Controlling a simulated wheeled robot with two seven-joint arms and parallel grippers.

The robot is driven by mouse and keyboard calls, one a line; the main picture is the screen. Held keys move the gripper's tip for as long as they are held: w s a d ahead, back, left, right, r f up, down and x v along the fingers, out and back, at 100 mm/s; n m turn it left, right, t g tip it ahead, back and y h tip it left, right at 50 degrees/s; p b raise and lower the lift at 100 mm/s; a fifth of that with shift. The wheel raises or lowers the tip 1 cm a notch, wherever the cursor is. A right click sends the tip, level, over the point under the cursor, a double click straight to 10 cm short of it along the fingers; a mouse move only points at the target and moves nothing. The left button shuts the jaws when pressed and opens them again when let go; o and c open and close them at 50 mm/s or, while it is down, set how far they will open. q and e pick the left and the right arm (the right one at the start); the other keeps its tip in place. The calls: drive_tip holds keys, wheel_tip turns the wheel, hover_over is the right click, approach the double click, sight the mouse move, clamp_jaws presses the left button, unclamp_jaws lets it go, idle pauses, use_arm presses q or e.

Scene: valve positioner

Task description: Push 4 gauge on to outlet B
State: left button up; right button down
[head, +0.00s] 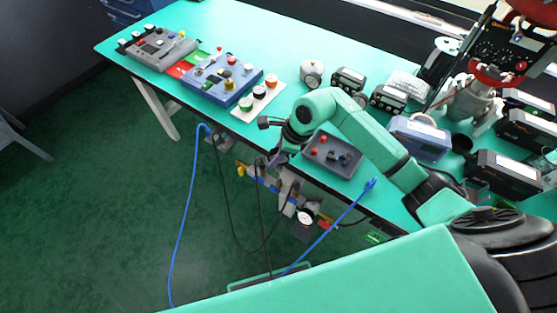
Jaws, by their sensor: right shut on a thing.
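My right gripper (275,157) is at the front edge of the teal table, with its arm reaching in from the right. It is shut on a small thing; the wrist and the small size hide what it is. Just below it, under the table edge, hangs a valve assembly (262,181) with grey and blue parts and a yellow piece at its left. A round white-faced gauge (304,217) shows at the lower right of this assembly, below and right of the gripper. I cannot read any outlet letters. My left gripper is not in view.
A grey tray (334,153) with red and dark knobs lies by the table edge, beside my forearm. Blue (181,215) and black cables hang in front of the table. Control boxes, including a blue one (222,78), stand on the table (205,20). Another robot-like figure stands at upper right.

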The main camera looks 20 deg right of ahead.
drive_tip(key=shift+f+b, duration=1.65)
drive_tip(key=shift+f, duration=1.05)
drive_tip(key=shift+b, duration=0.3)
drive_tip(key=shift+f+b, duration=0.2)
drive_tip(key=shift+b, duration=0.1)
